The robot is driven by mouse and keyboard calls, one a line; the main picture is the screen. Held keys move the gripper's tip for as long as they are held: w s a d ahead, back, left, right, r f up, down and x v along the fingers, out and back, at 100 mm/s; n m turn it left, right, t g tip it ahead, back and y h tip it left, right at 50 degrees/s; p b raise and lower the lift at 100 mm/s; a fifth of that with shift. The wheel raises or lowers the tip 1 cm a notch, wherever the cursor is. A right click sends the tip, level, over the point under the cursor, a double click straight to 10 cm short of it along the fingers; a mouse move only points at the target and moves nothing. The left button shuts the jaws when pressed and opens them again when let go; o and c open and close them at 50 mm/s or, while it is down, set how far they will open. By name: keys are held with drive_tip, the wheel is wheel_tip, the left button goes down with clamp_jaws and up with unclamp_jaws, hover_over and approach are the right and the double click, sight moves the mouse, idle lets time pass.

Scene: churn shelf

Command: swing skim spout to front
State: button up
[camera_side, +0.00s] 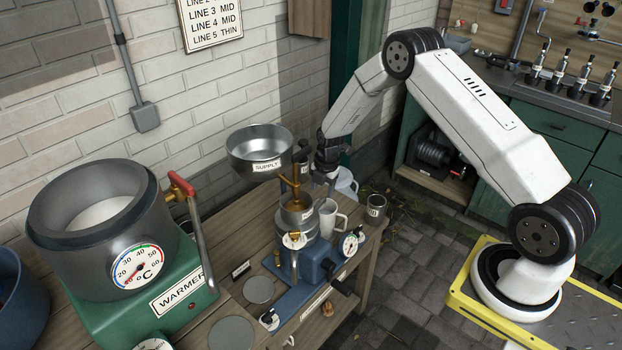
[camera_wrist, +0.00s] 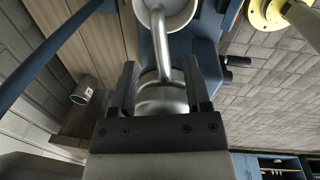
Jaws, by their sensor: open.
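A separator with a blue base (camera_side: 295,295) and a grey metal bowl (camera_side: 296,212) stands on the wooden bench. In the wrist view a straight metal spout (camera_wrist: 161,45) runs from the metal body (camera_wrist: 162,98) over a pale round vessel (camera_wrist: 188,14). My gripper (camera_wrist: 161,64) is open, with one finger on each side of the spout. Gaps show between the fingers and the spout. In the side view my gripper (camera_side: 324,180) is behind the separator bowl and right of the supply bowl (camera_side: 260,147). The spout between its fingers is hard to make out there.
A white mug (camera_side: 332,219) and a labelled tin (camera_side: 376,208) stand right of the separator. A dial gauge (camera_side: 350,244) sits in front of them. The green warmer (camera_side: 140,301) fills the bench's left. Paved floor (camera_side: 405,280) lies right of the bench.

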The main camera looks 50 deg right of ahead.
sight(320, 201)
drive_tip(key=shift+w+f, duration=0.15)
drive_tip(key=shift+f, duration=1.1)
drive_tip(key=shift+w+f, duration=0.1)
drive_tip(key=shift+f, duration=1.1)
clamp_jaws()
